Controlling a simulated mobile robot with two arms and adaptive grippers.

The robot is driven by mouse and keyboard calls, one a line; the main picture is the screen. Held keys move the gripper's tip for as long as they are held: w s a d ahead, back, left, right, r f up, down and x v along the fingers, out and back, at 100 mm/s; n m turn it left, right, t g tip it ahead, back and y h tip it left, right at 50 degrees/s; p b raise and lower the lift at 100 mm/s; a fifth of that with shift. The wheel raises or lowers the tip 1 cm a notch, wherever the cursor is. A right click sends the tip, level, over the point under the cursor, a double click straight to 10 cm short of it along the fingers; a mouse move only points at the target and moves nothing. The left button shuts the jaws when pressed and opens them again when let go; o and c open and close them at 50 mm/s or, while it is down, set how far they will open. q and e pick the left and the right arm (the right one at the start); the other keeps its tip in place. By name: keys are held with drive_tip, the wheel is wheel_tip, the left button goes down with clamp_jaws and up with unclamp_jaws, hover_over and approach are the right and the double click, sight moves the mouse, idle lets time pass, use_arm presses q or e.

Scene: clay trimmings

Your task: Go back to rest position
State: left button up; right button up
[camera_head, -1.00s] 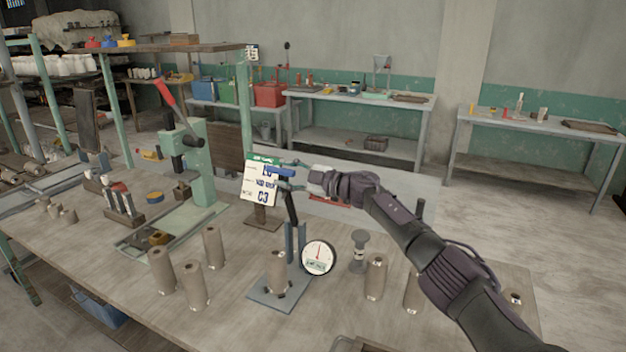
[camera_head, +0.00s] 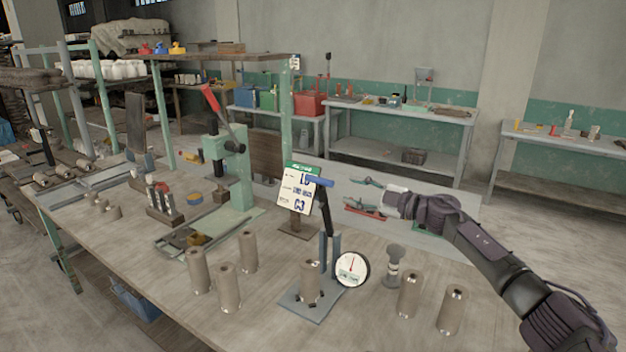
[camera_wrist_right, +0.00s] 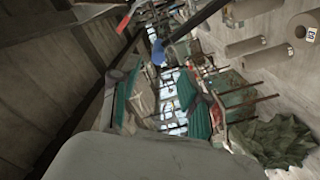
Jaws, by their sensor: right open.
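My right gripper (camera_head: 372,192) reaches in from the right in the head view, above the workbench (camera_head: 170,290). Its fingers are apart and nothing shows between them. It hangs to the right of a white card with a green top (camera_head: 301,190) and the blue-handled press (camera_head: 319,183), apart from the tan cylinder (camera_head: 311,278) clamped on the press's plate. The right wrist view shows dark finger parts with teal pads (camera_wrist_right: 196,118), with several tan cylinders (camera_wrist_right: 255,52) at upper right. My left gripper is not in view.
A round dial gauge (camera_head: 351,269) stands beside the press, with a grey stemmed piece (camera_head: 394,266) to its right. Several tan cylinders (camera_head: 229,288) stand upright on the bench. A green lever press (camera_head: 236,170) stands at the left. Back tables (camera_head: 395,118) line the wall.

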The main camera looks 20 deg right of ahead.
drive_tip(key=s+a+f+m+t+h, duration=0.2)
drive_tip(key=a+f+m+t, duration=0.15)
drive_tip(key=a+f, duration=0.5)
drive_tip(key=s+a+f+m+g+h, duration=0.1)
drive_tip(key=s+a+f+m+h, duration=0.6)
drive_tip(key=s+f, duration=0.25)
drive_tip(key=s+f+m+g+h, duration=0.15)
drive_tip(key=s+f+g, duration=0.25)
drive_tip(key=s, duration=0.8)
drive_tip(key=s+f+m+g, duration=0.2)
drive_tip(key=s+f+g, duration=0.25)
drive_tip(key=s, duration=0.65)
drive_tip(key=s+f+m+g, duration=0.2)
drive_tip(key=s+f+g, duration=0.15)
drive_tip(key=s, duration=0.85)
wheel_tip(320, 180, down, 28)
drive_tip(key=s+g+b, duration=0.2)
drive_tip(key=g, duration=0.1)
drive_tip(key=s+d+f+b, duration=0.1)
drive_tip(key=s+d+f, duration=0.1)
drive_tip(key=s+f, duration=1.4)
drive_tip(key=shift+s+d+f+g, duration=0.15)
drive_tip(key=shift+d+f+g, duration=0.2)
drive_tip(key=shift+f, duration=0.25)
